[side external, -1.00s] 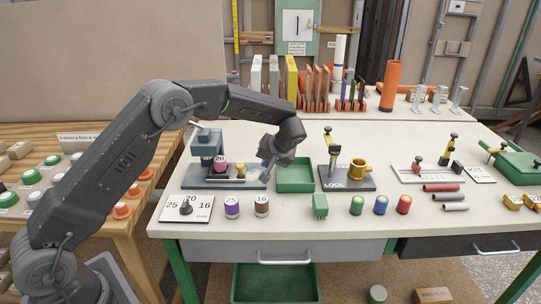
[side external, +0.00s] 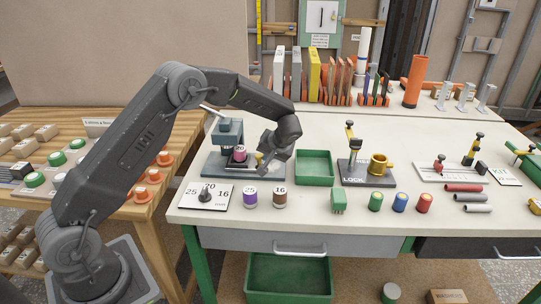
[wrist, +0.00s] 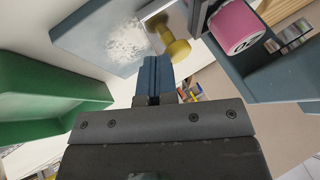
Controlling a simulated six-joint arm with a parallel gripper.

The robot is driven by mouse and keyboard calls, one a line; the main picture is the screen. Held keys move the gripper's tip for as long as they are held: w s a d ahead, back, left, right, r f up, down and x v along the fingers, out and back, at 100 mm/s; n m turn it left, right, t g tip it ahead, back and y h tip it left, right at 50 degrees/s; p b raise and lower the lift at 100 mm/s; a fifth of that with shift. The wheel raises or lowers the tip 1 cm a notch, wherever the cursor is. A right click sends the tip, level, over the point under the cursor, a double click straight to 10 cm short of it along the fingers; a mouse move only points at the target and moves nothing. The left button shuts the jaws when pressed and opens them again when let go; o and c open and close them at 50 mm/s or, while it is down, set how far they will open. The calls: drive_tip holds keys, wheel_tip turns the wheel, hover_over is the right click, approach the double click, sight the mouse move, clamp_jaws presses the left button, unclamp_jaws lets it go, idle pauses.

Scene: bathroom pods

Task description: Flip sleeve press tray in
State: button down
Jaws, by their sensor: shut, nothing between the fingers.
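The blue-grey press (side external: 229,134) stands on its flat base (side external: 215,166) at the left of the bench. A pink sleeve marked 20 (side external: 239,153) stands upright on the dark tray at the press; it also shows in the wrist view (wrist: 236,27). A brass knob (side external: 258,158) is at the tray's right side; in the wrist view the knob (wrist: 172,40) is just beyond my fingertips. My gripper (wrist: 153,62) is shut and empty, low over the base, right of the knob. I cannot tell whether it touches the knob. The tray is mostly hidden.
A green bin (side external: 314,165) is right of the press, close to my gripper. A LOCK fixture (side external: 365,174) stands farther right. In front are a dial plate (side external: 205,197), a purple sleeve (side external: 250,197) and a brown sleeve (side external: 280,197). The bench front between them is clear.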

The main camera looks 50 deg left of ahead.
sight(251, 161)
drive_tip(key=shift+s+a, duration=1.35)
drive_tip(key=shift+a, duration=0.05)
drive_tip(key=shift+f, duration=0.1)
